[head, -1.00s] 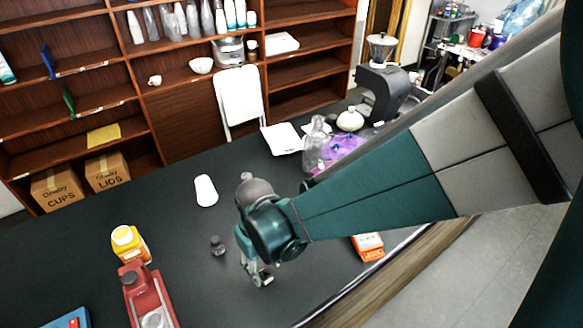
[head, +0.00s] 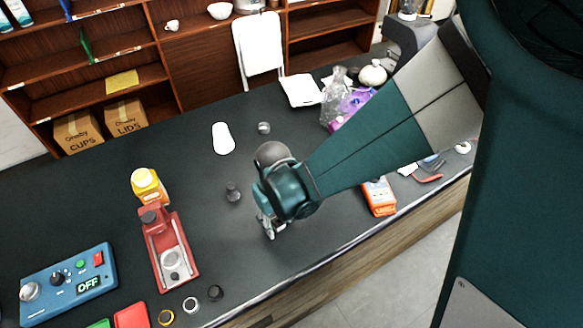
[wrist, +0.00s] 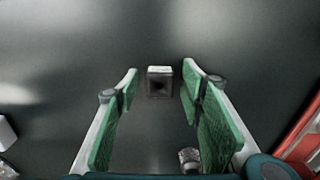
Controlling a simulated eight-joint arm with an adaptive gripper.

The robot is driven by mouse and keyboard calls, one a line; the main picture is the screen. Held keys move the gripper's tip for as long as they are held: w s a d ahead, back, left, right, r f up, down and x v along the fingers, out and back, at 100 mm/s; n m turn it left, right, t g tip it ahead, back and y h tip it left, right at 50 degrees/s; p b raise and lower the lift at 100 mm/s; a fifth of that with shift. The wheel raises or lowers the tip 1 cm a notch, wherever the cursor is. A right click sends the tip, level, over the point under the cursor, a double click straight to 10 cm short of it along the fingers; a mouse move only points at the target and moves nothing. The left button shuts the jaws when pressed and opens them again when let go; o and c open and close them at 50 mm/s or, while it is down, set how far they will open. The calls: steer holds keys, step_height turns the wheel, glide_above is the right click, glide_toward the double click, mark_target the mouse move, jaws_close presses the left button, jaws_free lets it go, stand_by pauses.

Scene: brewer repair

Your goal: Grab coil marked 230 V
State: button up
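My gripper (head: 270,230) points down over the dark counter in the head view. In the wrist view its green-padded fingers (wrist: 160,88) stand apart with nothing gripped. A small dark square-ended piece with a light edge (wrist: 160,84) lies beyond the fingertips, in line with the gap. A small silvery piece (wrist: 189,159) lies lower, near the right finger. In the head view a small dark piece (head: 233,191) stands left of my gripper, and a small grey one (head: 264,128) stands behind it. I cannot read a 230 V marking, so I cannot tell which is that coil.
A red stand (head: 171,255) and a yellow-capped bottle (head: 148,184) are to the left. A blue control box reading OFF (head: 70,285) is at far left. An orange meter (head: 379,196) is right of my gripper. Small rings (head: 190,305) lie near the front edge.

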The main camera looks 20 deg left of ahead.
steer(key=shift+c, duration=0.7)
steer(key=c, duration=0.9)
steer(key=shift+r, duration=0.15)
steer(key=shift+r, duration=4.85)
